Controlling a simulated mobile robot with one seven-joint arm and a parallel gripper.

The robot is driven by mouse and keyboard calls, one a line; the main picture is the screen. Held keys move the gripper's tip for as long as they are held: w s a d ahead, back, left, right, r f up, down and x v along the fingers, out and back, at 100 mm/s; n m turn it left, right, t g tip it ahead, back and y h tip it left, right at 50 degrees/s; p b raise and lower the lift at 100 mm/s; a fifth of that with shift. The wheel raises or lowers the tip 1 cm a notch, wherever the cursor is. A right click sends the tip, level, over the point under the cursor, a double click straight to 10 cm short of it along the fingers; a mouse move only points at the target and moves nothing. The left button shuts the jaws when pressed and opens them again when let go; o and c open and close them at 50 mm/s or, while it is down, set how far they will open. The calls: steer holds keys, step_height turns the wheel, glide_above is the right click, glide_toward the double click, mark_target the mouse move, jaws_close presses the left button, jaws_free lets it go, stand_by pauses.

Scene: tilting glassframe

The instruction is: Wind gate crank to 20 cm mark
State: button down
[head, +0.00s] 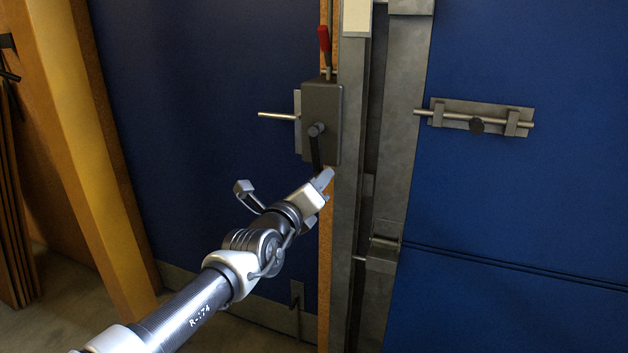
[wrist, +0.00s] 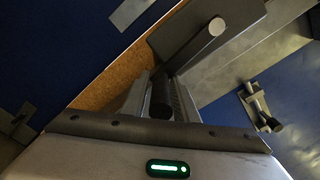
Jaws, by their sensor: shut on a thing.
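The gate crank is a dark arm (head: 316,152) on a round hub (head: 316,129) at the front of a grey gearbox (head: 331,100). The arm hangs almost straight down from the hub. My gripper (head: 325,178) is at the crank's lower end, shut on its handle. In the wrist view the dark crank handle (wrist: 161,99) sits between my two fingers, and the crank hub (wrist: 216,26) is above and right. The handle is mostly hidden by my gripper in the head view. No 20 cm mark can be read in either view.
A red-handled lever (head: 324,42) stands on top of the gearbox, and a thin rod (head: 277,115) sticks out left. A pale plate (head: 357,18) is on the post above. A sliding bolt (head: 476,120) is on the blue panel to the right. An orange-yellow beam (head: 90,150) stands left.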

steer(key=shift+w+a+r+m+t, duration=0.15)
steer(key=shift+a+r+m, duration=0.05)
steer(key=shift+a+r, duration=0.2)
steer(key=shift+w+a+r+m+t, duration=0.15)
steer(key=shift+a+r+m, duration=0.1)
steer(key=shift+a, duration=0.2)
steer(key=c, duration=1.7)
jaws_free()
steer(key=shift+o, duration=0.3)
steer(key=shift+f, duration=0.15)
steer(key=shift+s+f, duration=0.15)
steer(key=shift+f, duration=0.05)
